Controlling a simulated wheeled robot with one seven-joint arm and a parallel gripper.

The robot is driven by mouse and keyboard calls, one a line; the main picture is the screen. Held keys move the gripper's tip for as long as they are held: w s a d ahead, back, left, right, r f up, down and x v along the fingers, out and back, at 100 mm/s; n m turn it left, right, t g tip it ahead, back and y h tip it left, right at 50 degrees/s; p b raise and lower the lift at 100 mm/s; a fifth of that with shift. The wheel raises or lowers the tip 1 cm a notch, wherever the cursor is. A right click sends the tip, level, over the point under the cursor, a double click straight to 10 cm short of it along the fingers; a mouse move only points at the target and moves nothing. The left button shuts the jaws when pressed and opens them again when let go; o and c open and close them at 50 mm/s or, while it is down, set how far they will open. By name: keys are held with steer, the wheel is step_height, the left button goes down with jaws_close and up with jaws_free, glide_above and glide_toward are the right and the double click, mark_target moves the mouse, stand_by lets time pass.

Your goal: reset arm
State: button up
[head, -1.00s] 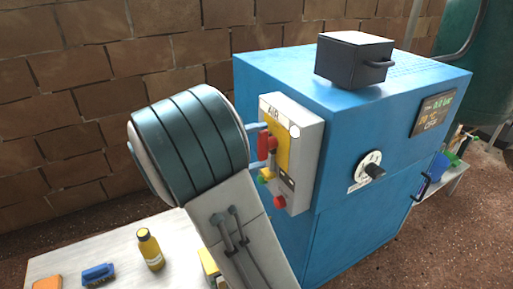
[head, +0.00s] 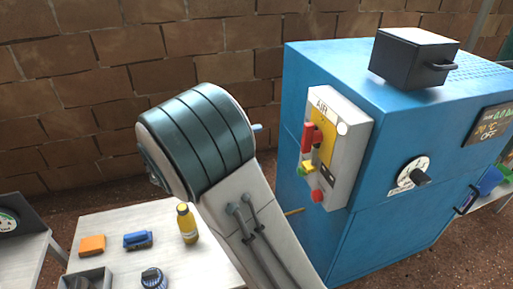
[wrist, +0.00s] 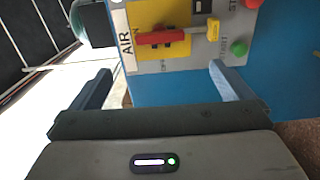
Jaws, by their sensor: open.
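My arm's end fills the middle of the head view, and a pale blue fingertip (head: 257,128) shows past its right side. In the wrist view my gripper (wrist: 160,86) is open with its two fingers wide apart and nothing between them. Beyond the fingers is the grey AIR panel (wrist: 205,52), apart from them. The panel also shows in the head view (head: 349,132), on the blue cabinet's side, with a clear gap to my arm.
The blue cabinet (head: 380,200) stands at right with a dark box (head: 410,58) on top. A pale table (head: 110,220) at lower left holds a yellow bottle (head: 188,224), a blue brush-like item (head: 138,240) and an orange block (head: 92,245). A brick wall stands behind.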

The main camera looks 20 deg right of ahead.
steer(key=s+d+r+g+y+p, duration=0.1)
steer(key=s+d+r+y+p, duration=0.2)
steer(key=s+y+p, duration=0.25)
steer(key=s+d+r+g+y+p, duration=0.2)
steer(key=s+d+y+p, duration=0.15)
steer(key=s, duration=0.25)
steer(key=s+a+r+t+y+p, duration=0.5)
steer(key=s+r+y+p, duration=0.1)
steer(key=r+y+p, duration=0.3)
steer(key=shift+s+a+r+p, duration=0.3)
steer(key=shift+s+a+p, duration=0.1)
steer(key=shift+p, duration=0.35)
steer(key=shift+w, duration=0.1)
